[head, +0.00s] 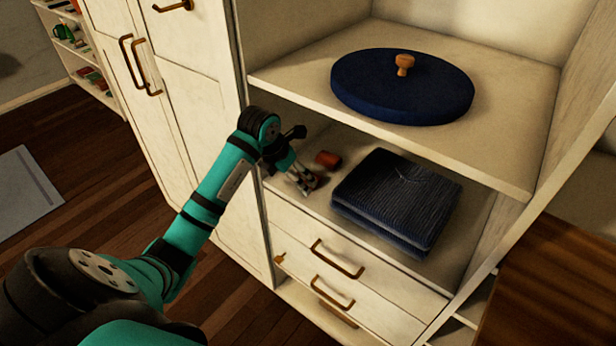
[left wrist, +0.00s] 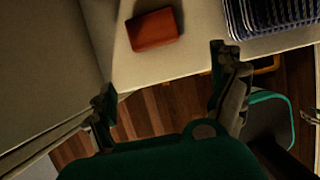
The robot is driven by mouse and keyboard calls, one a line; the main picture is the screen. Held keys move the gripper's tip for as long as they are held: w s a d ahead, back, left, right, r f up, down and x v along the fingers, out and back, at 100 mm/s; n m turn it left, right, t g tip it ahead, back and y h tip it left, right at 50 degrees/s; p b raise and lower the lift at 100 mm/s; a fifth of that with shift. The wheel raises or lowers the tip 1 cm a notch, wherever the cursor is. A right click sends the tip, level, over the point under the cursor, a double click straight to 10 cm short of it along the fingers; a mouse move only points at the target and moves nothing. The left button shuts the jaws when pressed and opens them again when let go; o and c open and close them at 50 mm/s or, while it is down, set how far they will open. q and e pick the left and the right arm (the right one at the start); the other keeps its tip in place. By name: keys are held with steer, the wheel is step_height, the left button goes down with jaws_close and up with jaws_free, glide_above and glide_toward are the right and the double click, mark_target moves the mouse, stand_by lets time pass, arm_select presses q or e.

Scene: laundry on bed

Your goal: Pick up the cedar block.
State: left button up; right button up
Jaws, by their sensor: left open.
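The cedar block (head: 328,160) is a small reddish-orange block on the lower shelf, left of a folded dark blue ribbed cloth. It also shows at the top of the left wrist view (left wrist: 154,29), beyond the fingertips and roughly between their lines. My left gripper (head: 306,181) reaches into the shelf opening from the left, just in front of the block. In the left wrist view its two fingers (left wrist: 163,82) are wide apart with nothing between them. The block appears apart from both fingers. My right gripper is not seen.
The folded cloth (head: 396,200) lies close to the block's right. An upper shelf (head: 515,120) overhangs, carrying a round dark blue object (head: 400,95) with a wooden knob. The cabinet's side panel (head: 215,60) stands left of the gripper. Drawers (head: 335,255) with brass handles are below.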

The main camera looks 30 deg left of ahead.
arm_select(q)
steer(key=w, duration=0.4)
steer(key=shift+w+d, duration=0.2)
steer(key=shift+w, duration=0.15)
steer(key=x, duration=0.5)
steer(key=shift+s+p, duration=0.1)
steer(key=shift+p, duration=0.2)
steer(key=c, duration=1.1)
